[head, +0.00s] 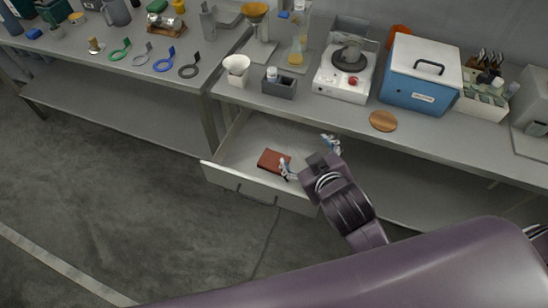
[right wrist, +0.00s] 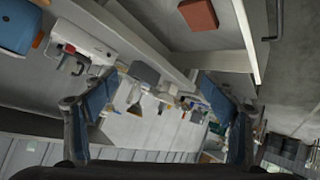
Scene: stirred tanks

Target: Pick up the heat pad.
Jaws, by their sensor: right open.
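A flat red-brown block (head: 273,160), which looks like the heat pad, lies in the open drawer (head: 232,178) under the bench. It also shows at the top of the right wrist view (right wrist: 198,15). My right gripper (head: 307,153) is open and empty over the right part of the drawer. Its left finger shows close to the block's right end in the head view; I cannot tell whether they touch. In the right wrist view the spread fingers (right wrist: 156,82) have nothing between them. My left gripper is not in view.
A round brown cork disc (head: 383,121) lies near the bench's front edge. Behind it stand a blue box (head: 415,88) and a white hot plate (head: 343,88). A grey block holder (head: 279,88) and white funnel cup (head: 236,70) stand above the drawer. Floor in front is clear.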

